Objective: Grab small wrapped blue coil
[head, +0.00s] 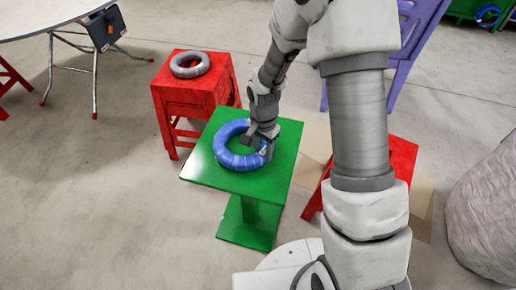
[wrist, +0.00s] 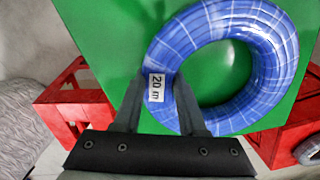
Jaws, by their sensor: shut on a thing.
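The blue coil (head: 229,154) is a ring of cable wrapped in clear film, lying on a small green table (head: 205,171). In the wrist view the blue coil (wrist: 278,50) shows a white label reading "20 m". My gripper (head: 263,147) is at the coil's right side in the head view. In the wrist view my gripper (wrist: 160,92) has one finger outside the ring and one at its inner opening, shut on the coil's wall at the label. The fingertips are partly hidden by the coil.
A red stool (head: 184,97) with a grey coil (head: 189,65) stands behind left. Another red stool (head: 402,157) is at right, partly behind my arm. A purple chair (head: 412,40) stands behind it. A large grey rough object (head: 488,215) is at far right.

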